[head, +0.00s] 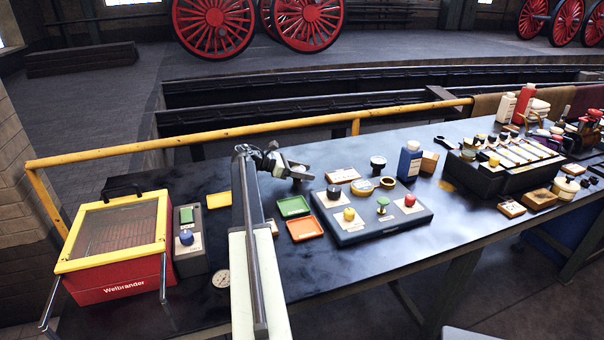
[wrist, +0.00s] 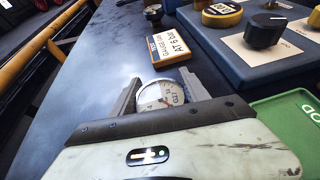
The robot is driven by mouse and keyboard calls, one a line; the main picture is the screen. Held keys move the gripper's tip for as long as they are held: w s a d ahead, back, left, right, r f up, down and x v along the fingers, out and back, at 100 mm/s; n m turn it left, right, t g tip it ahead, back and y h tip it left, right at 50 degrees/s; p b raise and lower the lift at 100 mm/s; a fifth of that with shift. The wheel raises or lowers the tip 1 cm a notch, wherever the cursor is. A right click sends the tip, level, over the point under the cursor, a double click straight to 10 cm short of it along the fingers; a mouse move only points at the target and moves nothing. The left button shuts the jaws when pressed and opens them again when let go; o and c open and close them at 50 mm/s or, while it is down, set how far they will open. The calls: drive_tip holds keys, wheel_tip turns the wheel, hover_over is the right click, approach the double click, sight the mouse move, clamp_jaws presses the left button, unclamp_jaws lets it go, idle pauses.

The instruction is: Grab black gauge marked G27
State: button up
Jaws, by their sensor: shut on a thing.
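A small round gauge (wrist: 160,94) with a white face sits between the two fingers of my gripper (wrist: 158,90) in the wrist view. Its face carries a dark marking that looks like G27, turned sideways, and a needle. The rim looks greyish, and its lower part is hidden behind the gripper body. The fingers are shut on its sides. In the head view my gripper (head: 298,172) is above the dark bench, behind the green tray; the held gauge cannot be made out there. Another white-faced gauge (head: 222,278) lies on the bench at the front left.
A card about gauges at 6 bar (wrist: 170,48) lies just beyond my gripper. A control panel (head: 350,232), a green tray (head: 293,206) and an orange tray (head: 304,228) are close by. A blue bottle (head: 410,160) stands further right. A yellow rail (head: 250,130) runs behind the bench.

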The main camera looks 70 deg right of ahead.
wheel_tip(320, 180, up, 4)
drive_tip(key=p, duration=0.3)
drive_tip(key=shift+p, duration=0.35)
drive_tip(key=a, duration=0.5)
drive_tip(key=w+a, duration=0.1)
drive_tip(key=a, duration=0.4)
drive_tip(key=w+a+r+p, duration=0.1)
drive_tip(key=a, duration=0.5)
